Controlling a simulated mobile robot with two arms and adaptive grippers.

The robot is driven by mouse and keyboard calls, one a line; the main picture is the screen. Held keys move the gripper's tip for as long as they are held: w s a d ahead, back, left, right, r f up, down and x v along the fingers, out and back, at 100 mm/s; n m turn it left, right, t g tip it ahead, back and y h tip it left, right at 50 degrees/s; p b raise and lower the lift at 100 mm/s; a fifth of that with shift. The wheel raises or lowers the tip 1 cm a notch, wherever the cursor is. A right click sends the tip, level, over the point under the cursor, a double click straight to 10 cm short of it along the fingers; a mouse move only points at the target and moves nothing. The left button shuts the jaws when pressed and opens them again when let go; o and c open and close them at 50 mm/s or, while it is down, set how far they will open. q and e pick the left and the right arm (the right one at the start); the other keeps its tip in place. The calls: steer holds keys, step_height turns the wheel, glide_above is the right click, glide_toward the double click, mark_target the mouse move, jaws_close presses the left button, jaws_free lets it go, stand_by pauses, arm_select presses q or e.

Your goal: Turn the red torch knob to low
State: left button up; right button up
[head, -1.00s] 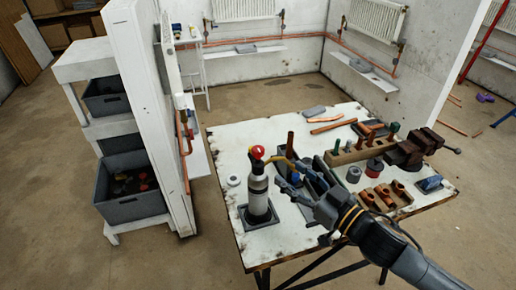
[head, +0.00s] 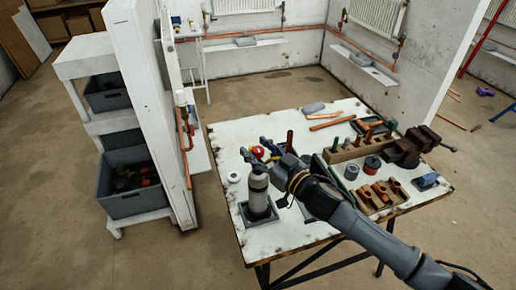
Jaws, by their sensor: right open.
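The torch (head: 258,197) stands upright on a dark square base at the left front of the white workbench. Its body is grey and black, and its red knob (head: 258,151) shows at the top. My right gripper (head: 256,147) reaches in from the right and is open. Its fingertips show on either side of the red knob; I cannot tell whether they touch it. The gripper hides the torch's neck and most of its burner tube. My left gripper is not in view.
The workbench (head: 225,137) also holds a wooden rack (head: 345,153) of tools, a vise (head: 415,147), a wooden tray of copper fittings (head: 380,193) and solder spools. A white partition (head: 140,90) stands left of the bench. A white roll (head: 234,177) lies near the torch.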

steer(key=shift+c, duration=0.2)
jaws_close()
